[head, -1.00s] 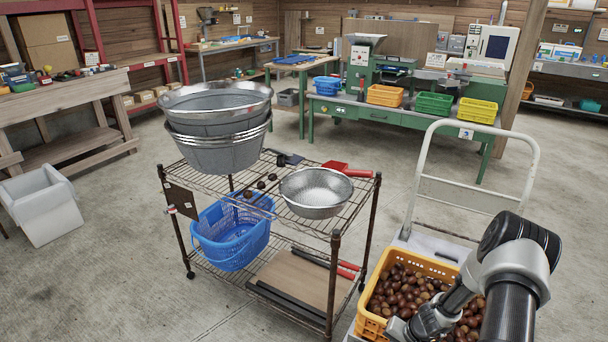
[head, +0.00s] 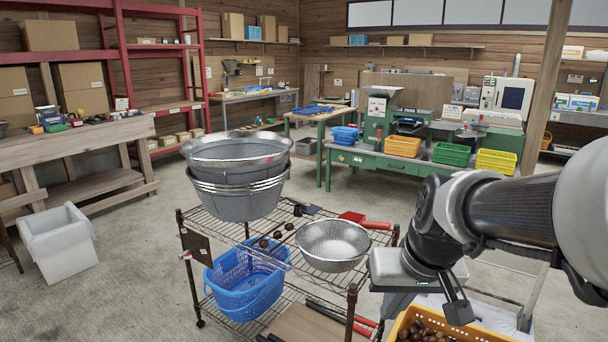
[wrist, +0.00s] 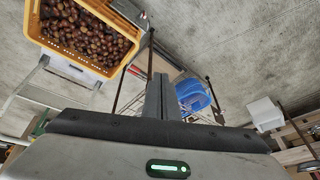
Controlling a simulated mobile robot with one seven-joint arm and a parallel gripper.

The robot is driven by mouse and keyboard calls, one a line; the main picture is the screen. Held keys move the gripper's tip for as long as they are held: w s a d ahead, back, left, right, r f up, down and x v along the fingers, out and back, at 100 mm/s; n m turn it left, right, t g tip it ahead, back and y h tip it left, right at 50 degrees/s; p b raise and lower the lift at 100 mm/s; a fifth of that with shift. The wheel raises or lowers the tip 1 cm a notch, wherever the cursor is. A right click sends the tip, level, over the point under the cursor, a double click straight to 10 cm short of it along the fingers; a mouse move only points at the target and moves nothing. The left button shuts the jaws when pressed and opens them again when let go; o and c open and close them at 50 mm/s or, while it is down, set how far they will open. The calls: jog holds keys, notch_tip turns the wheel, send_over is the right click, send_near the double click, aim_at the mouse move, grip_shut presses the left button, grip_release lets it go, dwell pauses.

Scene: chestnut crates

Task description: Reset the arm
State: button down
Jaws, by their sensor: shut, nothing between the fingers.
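My gripper (wrist: 160,98) shows in the wrist view with its two fingers together and nothing between them. In the head view my arm reaches in from the right, with the hand raised above the near right corner of the wire cart; the fingertips cannot be made out there. The orange crate (wrist: 88,66) full of chestnuts (wrist: 85,32) is at the upper left of the wrist view, apart from the fingers. In the head view the crate (head: 400,324) is partly cut off at the bottom edge, below my arm.
A white bin (head: 58,250) stands at left. A green workbench (head: 365,160) is behind. Open floor lies between.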

jog(key=s+r+t, duration=0.1)
jog(key=s+r, duration=0.3)
jog(key=s, duration=0.7)
notch_tip(320, 180, up, 21)
jog(key=p, duration=2.1)
jog(key=shift+w+a+h, duration=0.15)
jog(key=shift+a+h, duration=0.25)
jog(key=shift+r, duration=0.1)
jog(key=shift+a, duration=0.1)
